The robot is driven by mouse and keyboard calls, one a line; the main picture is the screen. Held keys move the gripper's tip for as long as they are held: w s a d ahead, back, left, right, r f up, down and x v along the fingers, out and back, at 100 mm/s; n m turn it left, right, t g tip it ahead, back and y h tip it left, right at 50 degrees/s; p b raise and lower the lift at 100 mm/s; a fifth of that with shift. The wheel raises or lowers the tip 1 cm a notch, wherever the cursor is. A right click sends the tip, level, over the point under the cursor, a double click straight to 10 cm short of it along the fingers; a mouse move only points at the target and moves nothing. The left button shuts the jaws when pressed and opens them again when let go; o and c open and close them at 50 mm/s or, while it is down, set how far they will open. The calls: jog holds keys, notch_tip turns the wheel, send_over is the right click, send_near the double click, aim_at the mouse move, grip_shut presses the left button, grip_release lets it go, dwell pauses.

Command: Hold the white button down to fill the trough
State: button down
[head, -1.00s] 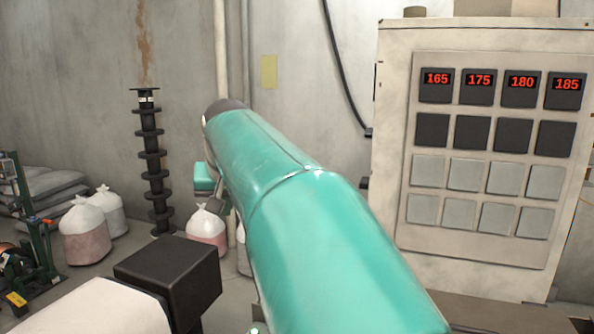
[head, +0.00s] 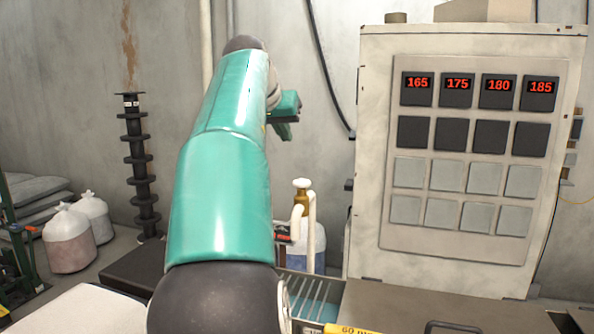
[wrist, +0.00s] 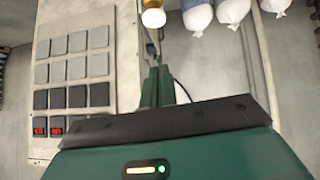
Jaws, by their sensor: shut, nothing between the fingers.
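The white button (head: 302,183) is a round cap on a brass fitting, above white pipes beside the machine. The cap and brass fitting also show at the top edge of the wrist view (wrist: 153,17). My gripper (head: 284,131) is green, shut and empty. In the head view it appears above and slightly left of the button, apart from it. Its shut fingers (wrist: 155,88) point toward the fitting in the wrist view.
A beige control cabinet (head: 372,180) with red number displays and square keys stands at right. A dark spiral screw (head: 137,165) stands by the wall. White bags (head: 69,240) sit at left. A flat cover with a handle (head: 420,305) lies beside the trough.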

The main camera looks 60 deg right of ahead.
send_over(298, 182)
notch_tip(298, 182, down, 7)
jog(key=shift+a+f, duration=0.1)
jog(key=shift+f, duration=0.1)
jog(key=shift+a+f, duration=0.25)
jog(key=shift+f, duration=0.85)
jog(key=shift+d+f, duration=0.15)
jog(key=shift+f, duration=0.5)
jog(key=shift+s, duration=0.1)
jog(key=shift+f, duration=1.25)
